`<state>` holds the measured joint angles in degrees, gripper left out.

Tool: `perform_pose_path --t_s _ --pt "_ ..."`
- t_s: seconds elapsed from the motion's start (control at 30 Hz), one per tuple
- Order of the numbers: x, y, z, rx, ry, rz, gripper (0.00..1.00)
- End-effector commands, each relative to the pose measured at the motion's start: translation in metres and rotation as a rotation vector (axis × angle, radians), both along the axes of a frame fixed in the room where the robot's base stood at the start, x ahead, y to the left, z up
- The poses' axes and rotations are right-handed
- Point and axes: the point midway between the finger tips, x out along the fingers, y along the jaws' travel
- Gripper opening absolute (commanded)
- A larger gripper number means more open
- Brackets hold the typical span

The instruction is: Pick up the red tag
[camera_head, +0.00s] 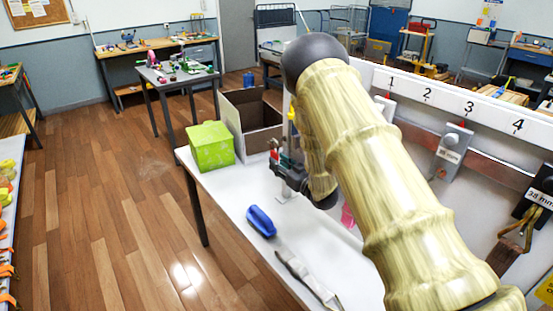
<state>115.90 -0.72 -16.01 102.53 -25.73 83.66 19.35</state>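My arm fills the middle and right of the head view and hides much of the white table (238,200) behind it. My gripper (287,176) is a dark shape low over the table, partly behind the arm. Its fingers are too small and too covered to show whether they are open or shut. I cannot pick out the red tag for certain. A small red patch (274,143) shows right at the gripper's upper left, and I cannot tell whether it is a tag.
A green box (210,145) and an open cardboard box (251,118) stand at the table's far left. A blue object (261,221) and a grey strap (308,279) lie nearer. The numbered wall board (455,102) with hanging hardware borders the right. Wooden floor is clear at left.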

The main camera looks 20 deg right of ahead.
Motion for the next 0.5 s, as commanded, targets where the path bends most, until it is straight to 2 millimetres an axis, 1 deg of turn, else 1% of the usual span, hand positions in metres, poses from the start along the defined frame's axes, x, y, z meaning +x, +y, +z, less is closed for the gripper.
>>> perform_pose_path --t_s 0.17,0.3,0.5 --pt "0.024 0.004 0.008 -0.001 -0.001 0.002 0.34" --pt "0.037 0.009 0.005 0.001 0.000 0.001 0.34" --pt "0.042 0.010 0.005 0.001 0.001 0.000 0.34"
